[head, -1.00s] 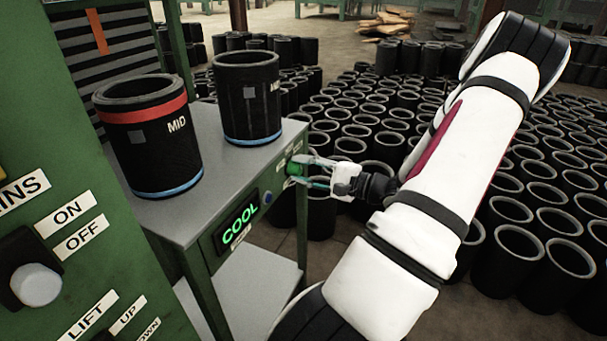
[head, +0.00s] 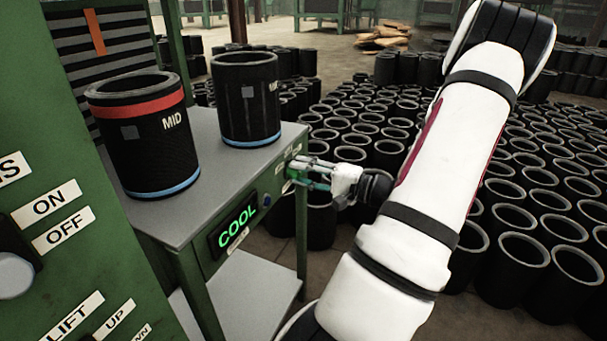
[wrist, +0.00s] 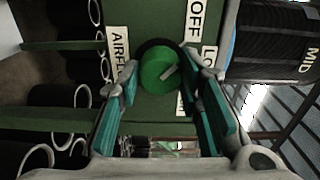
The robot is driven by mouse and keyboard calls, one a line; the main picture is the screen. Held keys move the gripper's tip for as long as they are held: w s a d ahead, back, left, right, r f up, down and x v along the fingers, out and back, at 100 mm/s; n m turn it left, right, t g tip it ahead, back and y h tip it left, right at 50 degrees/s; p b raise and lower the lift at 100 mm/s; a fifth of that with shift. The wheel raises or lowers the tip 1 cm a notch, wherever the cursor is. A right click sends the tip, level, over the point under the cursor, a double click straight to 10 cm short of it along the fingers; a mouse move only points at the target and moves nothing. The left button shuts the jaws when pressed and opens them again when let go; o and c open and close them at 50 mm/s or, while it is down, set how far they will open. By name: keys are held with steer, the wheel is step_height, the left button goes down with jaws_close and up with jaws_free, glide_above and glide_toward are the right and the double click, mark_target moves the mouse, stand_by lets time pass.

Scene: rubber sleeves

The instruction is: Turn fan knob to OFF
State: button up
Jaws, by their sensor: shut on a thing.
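The fan knob (wrist: 158,72) is round and green, on the green front panel of a bench. A white pointer line on it slants up and right in the wrist view, roughly between the OFF label (wrist: 192,20) and the partly hidden LO label (wrist: 209,58). My gripper (wrist: 162,78) has its teal-padded fingers on either side of the knob and is shut on it. In the head view my gripper (head: 300,176) is at the right end of the bench front, with the knob mostly hidden by its fingers.
The bench (head: 205,240) carries a sleeve marked MID (head: 150,150) and another black sleeve (head: 248,115). A lit COOL display (head: 237,226) is left of my gripper. A green control panel (head: 100,250) stands at near left. Many black sleeves (head: 530,260) crowd the floor at right.

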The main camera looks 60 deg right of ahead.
steer(key=o, duration=1.2)
steer(key=shift+c, duration=0.2)
steer(key=s, duration=1.2)
steer(key=shift+d, duration=0.45)
